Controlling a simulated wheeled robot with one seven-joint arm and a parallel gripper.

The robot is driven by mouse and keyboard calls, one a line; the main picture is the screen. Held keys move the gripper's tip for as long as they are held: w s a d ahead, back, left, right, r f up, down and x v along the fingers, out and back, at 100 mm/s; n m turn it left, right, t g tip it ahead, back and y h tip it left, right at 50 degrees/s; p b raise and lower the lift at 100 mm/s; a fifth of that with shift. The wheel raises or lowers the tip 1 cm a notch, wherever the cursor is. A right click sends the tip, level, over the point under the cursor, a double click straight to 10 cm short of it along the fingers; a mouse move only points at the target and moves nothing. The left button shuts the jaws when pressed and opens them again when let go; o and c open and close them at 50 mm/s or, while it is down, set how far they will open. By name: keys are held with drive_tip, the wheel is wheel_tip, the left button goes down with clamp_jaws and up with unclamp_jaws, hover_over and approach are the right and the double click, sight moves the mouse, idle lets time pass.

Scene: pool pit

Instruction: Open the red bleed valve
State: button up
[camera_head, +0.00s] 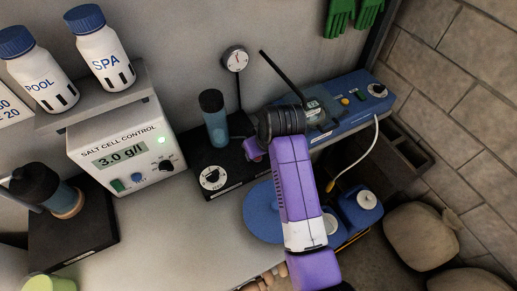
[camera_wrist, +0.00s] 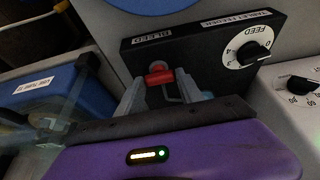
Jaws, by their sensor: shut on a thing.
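The red bleed valve (camera_wrist: 158,77) is a small red handle on the front of a black unit (camera_wrist: 205,45), near a label that reads BLEED. In the wrist view my gripper (camera_wrist: 160,88) has one grey finger on each side of the red handle and is shut on it. A thin bent metal piece shows just below the handle. In the head view my gripper and purple arm reach over the right end of the black unit (camera_head: 234,180), and the valve cannot be made out clearly there.
A FEED dial (camera_wrist: 252,51) is beside the valve on the black unit. A clear blue cylinder (camera_head: 216,130) and a gauge (camera_head: 235,59) stand behind. A blue box (camera_head: 350,100) is at right, blue containers (camera_head: 357,212) below it. The salt cell control box (camera_head: 125,150) is at left.

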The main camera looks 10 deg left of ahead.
idle(0.3)
drive_tip(key=o, duration=1.4)
drive_tip(key=b+v, duration=0.1)
drive_tip(key=v, duration=0.6)
drive_tip(key=shift+s+r, duration=0.15)
drive_tip(key=shift+r, duration=0.25)
